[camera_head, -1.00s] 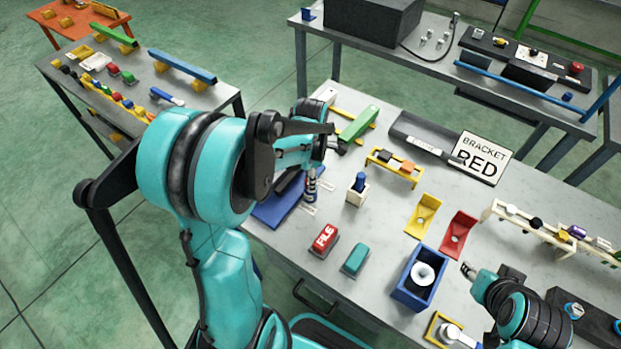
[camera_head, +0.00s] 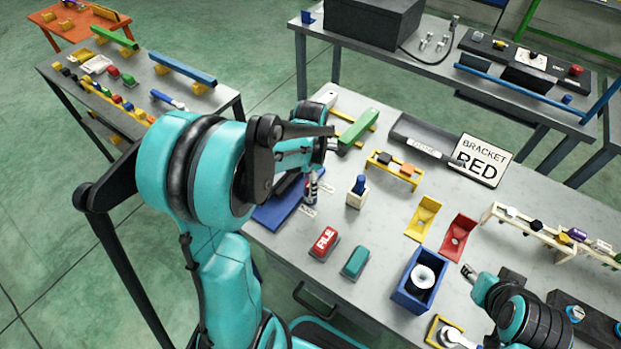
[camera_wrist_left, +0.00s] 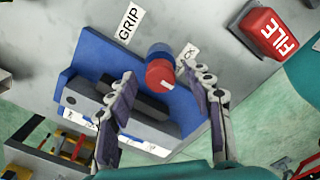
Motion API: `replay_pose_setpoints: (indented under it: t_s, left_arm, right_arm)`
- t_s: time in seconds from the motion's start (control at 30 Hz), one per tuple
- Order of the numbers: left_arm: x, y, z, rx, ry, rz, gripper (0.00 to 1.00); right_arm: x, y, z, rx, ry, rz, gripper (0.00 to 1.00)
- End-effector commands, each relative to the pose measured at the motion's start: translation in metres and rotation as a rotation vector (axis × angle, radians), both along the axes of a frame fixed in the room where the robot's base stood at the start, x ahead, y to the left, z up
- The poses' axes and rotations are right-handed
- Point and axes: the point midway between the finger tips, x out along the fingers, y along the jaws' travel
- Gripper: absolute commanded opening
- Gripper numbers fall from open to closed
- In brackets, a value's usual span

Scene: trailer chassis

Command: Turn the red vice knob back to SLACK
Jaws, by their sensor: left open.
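The red vice knob (camera_wrist_left: 160,76) shows in the left wrist view, with a blue round part behind it, at the edge of the blue vice (camera_wrist_left: 95,55). The vice also shows in the head view (camera_head: 272,213), partly behind my left arm. A GRIP label (camera_wrist_left: 130,22) lies above the knob; a second label (camera_wrist_left: 189,53), partly covered, ends in "CK". My left gripper (camera_wrist_left: 158,68) is open, its fingers on either side of the knob; I cannot tell whether they touch it. My right gripper (camera_head: 468,271) hangs by the blue box, its jaw state unclear.
A red FILE block (camera_head: 324,241) and a teal block (camera_head: 356,262) lie right of the vice. A blue box (camera_head: 408,294) with a white roll stands near my right gripper. A white pegged block (camera_head: 357,192) and green bar (camera_head: 358,126) are close to my left wrist.

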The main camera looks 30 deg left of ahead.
Motion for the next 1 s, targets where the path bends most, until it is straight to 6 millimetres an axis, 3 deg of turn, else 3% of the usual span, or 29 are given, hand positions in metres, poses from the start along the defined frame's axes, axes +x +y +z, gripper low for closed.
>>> replay_pose_setpoints:
  t_s: [0.17,0.6,0.77,1.0]
  left_arm:
    - [0.0,0.0,0.016,0.0,0.0,0.0,0.51]
    - [0.0,0.0,0.104,0.0,0.0,0.0,0.51]
    - [0.0,0.0,0.117,0.0,0.0,0.0,0.51]
    - [0.0,0.0,0.12,0.0,0.0,0.0,0.51]
  right_arm:
    - [0.0,0.0,0.0,0.0,0.0,0.0,0.4]
    - [0.0,0.0,0.0,0.0,0.0,0.0,0.4]
    - [0.0,0.0,0.0,0.0,0.0,0.0,0.4]
    - [0.0,0.0,0.0,0.0,0.0,0.0,0.4]
